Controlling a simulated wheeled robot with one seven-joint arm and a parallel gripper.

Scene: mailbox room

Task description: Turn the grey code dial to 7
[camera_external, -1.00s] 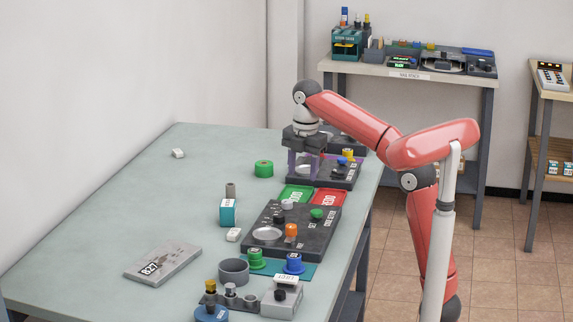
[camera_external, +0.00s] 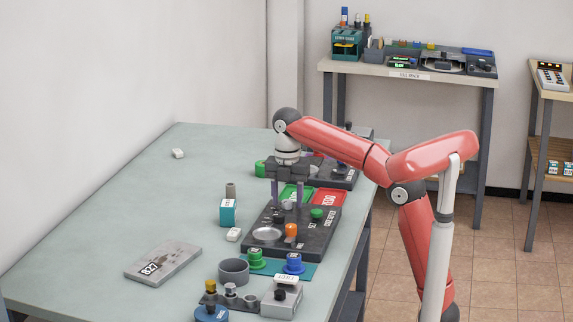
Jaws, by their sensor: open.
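The dark control panel (camera_external: 316,234) lies on the grey-green table and bears a round grey plate (camera_external: 266,234), an orange knob (camera_external: 292,230) and a green knob (camera_external: 317,213). A small grey knob (camera_external: 287,205) sits near its back edge; it may be the grey code dial, but its digits are too small to read. My gripper (camera_external: 287,202) points down over the back part of this panel. Its jaws are open, with one finger on each side of the grey knob as seen here. I cannot tell whether they touch it.
Green (camera_external: 297,193) and red (camera_external: 329,197) trays lie just behind the panel. A second dark panel (camera_external: 340,179) stands beyond. Green (camera_external: 256,259) and blue (camera_external: 294,263) knobs stand in front, beside a grey ring (camera_external: 234,271). The table's left side is mostly clear.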

